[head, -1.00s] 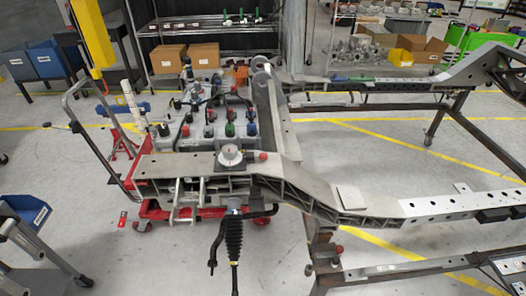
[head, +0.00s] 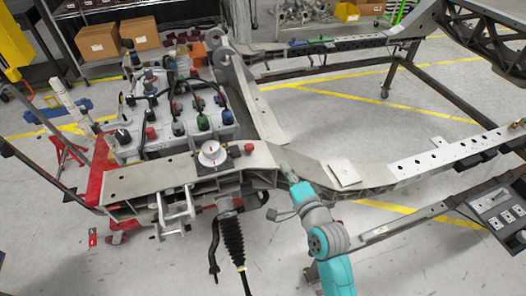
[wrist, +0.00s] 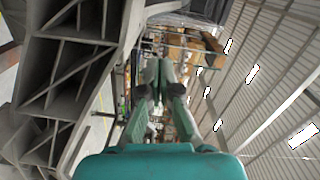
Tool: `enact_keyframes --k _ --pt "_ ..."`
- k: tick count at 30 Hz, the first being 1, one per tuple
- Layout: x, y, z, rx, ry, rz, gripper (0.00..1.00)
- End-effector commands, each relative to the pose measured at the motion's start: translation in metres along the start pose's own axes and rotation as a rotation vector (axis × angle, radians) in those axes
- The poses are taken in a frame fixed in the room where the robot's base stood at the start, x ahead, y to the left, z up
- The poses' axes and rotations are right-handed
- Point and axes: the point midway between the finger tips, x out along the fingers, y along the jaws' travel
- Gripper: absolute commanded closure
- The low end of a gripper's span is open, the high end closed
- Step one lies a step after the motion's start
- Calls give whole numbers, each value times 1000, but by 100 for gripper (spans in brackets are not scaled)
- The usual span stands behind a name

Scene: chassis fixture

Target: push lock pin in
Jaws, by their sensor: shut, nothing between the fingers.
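My teal and grey arm reaches up from the bottom of the head view. My gripper (head: 287,172) is shut and empty beside the front rail of the chassis frame (head: 140,177). In the wrist view my gripper (wrist: 158,68) shows its two fingers together, with the ribbed side of the frame (wrist: 65,75) to their left. A red knob (head: 249,149) stands on the rail next to a round white dial (head: 211,153), to the left of my gripper. I cannot tell whether this knob is the lock pin; no pin is clearly visible in the wrist view.
A flat light plate (head: 344,172) lies on the rail right of my gripper. A black ribbed boot (head: 232,240) hangs below the rail. A block with several coloured caps (head: 180,128) stands behind. A grey panel with switches (head: 497,212) is at the lower right.

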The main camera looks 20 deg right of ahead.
Motion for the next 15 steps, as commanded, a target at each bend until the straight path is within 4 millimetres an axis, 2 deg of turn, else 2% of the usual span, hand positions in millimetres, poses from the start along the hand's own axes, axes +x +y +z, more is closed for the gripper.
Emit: enact_keyframes --k 5,15 --pt "18 -1 0 -1 0 -1 100" --pt "76 -1 0 -3 0 -2 100"
